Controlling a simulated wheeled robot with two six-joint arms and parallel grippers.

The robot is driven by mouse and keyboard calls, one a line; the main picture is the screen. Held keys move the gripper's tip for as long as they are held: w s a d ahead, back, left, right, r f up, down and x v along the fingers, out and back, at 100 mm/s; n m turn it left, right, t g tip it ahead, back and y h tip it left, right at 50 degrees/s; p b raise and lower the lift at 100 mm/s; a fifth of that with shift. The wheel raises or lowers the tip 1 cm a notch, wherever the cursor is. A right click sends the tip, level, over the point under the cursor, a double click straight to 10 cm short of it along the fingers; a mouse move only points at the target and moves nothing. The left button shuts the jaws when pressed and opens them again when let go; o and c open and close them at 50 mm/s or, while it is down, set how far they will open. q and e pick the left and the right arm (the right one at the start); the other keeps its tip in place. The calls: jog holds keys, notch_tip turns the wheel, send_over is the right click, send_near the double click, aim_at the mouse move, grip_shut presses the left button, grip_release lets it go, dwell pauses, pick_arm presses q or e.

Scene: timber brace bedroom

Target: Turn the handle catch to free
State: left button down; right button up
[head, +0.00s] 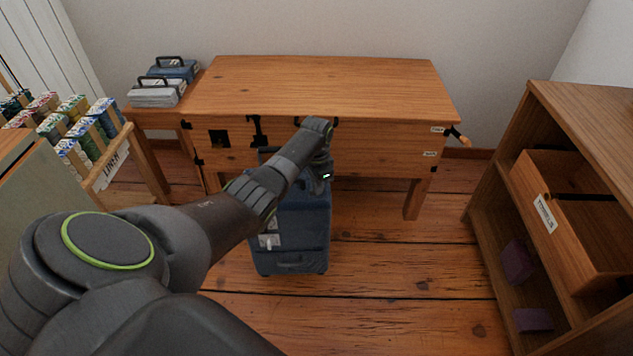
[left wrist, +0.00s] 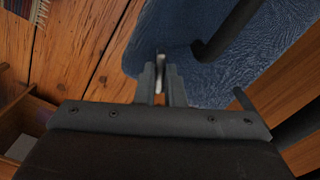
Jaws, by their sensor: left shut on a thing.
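A blue suitcase (head: 300,230) stands on the floor in front of the wooden chest. My left gripper (head: 324,176) reaches down to the suitcase's upper right part. In the left wrist view my left gripper (left wrist: 160,85) is shut on a small pale piece, apparently the handle catch (left wrist: 160,62), against the blue textured suitcase (left wrist: 180,30). A dark handle bar (left wrist: 228,35) rises to the right of the fingers, apart from them. My arm hides part of the suitcase top in the head view, and the catch's turn position cannot be told. My right gripper is out of view.
The wooden chest (head: 320,88) stands close behind the suitcase, with a lever (head: 459,136) at its right end. A shelf unit (head: 575,100) stands at right. A rack of rolled linen (head: 112,160) and a side table with cases (head: 158,92) are at left. Floor is clear right of the suitcase.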

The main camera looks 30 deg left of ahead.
pick_arm(q)
jog(key=shift+r+n+p, duration=0.25)
jog(key=shift+n+p, duration=1.2)
jog(key=shift+n, duration=0.25)
jog(key=n+p, duration=0.1)
jog(key=n, duration=0.2)
jog(key=shift+f+n, duration=0.15)
jog(key=shift+n, duration=0.15)
jog(key=shift+n+p, duration=0.8)
jog(key=shift+n, duration=1.7)
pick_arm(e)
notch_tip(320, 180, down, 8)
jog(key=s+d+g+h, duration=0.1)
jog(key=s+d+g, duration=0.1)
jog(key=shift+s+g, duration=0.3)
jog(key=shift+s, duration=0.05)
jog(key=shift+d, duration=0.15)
pick_arm(q)
jog(key=c, duration=1.5)
grip_release()
jog(key=shift+f, duration=0.1)
